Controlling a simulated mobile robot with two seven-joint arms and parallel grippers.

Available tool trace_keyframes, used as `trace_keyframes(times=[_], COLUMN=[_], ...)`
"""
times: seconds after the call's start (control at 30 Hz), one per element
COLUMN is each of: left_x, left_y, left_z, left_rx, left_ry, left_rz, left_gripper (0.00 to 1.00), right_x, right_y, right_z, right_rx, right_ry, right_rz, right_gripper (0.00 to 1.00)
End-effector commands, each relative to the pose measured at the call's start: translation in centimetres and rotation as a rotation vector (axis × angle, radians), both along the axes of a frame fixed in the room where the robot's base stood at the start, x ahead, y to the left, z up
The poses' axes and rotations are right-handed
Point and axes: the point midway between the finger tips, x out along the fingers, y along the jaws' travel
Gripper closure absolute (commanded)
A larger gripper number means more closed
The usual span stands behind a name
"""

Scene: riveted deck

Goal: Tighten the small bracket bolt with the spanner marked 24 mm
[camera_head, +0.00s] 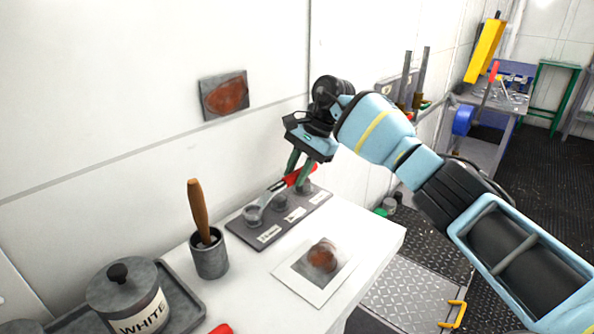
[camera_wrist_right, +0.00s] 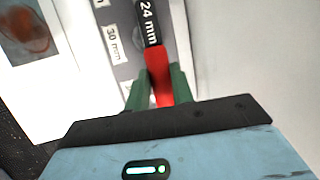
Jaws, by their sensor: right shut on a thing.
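My right gripper (camera_head: 297,178) is shut on the red handle of the spanner (camera_head: 272,192). In the wrist view the handle (camera_wrist_right: 161,84) sits between the green fingers, and a dark band beyond it reads 24 mm. The spanner lies along a grey plate (camera_head: 239,228) with several bolts in a row and white labels. Its head end is at the leftmost bolt (camera_head: 252,214); I cannot tell whether it is around the bolt or only above it. One label (camera_wrist_right: 113,44) reads 30 mm in the wrist view. My left gripper is not in view.
A grey pot (camera_head: 209,258) with a wooden handle stands left of the plate. A lidded jar marked WHITE (camera_head: 128,297) stands on a tray at bottom left. A picture card (camera_head: 297,284) lies in front of the plate. The wall (camera_head: 120,70) is close behind.

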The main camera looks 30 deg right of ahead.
Motion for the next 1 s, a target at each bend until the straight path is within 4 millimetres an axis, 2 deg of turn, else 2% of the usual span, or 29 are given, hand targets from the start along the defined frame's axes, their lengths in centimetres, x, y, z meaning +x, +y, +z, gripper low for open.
trace_keyframes(times=[1.0], left_x=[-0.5], left_y=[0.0], left_z=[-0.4], left_rx=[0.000], left_ry=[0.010], left_rz=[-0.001], left_gripper=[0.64], right_x=[0.0], right_y=[0.0], right_z=[-0.9], right_rx=[0.001], right_ry=[-0.002], right_rz=[0.000], right_gripper=[1.00])
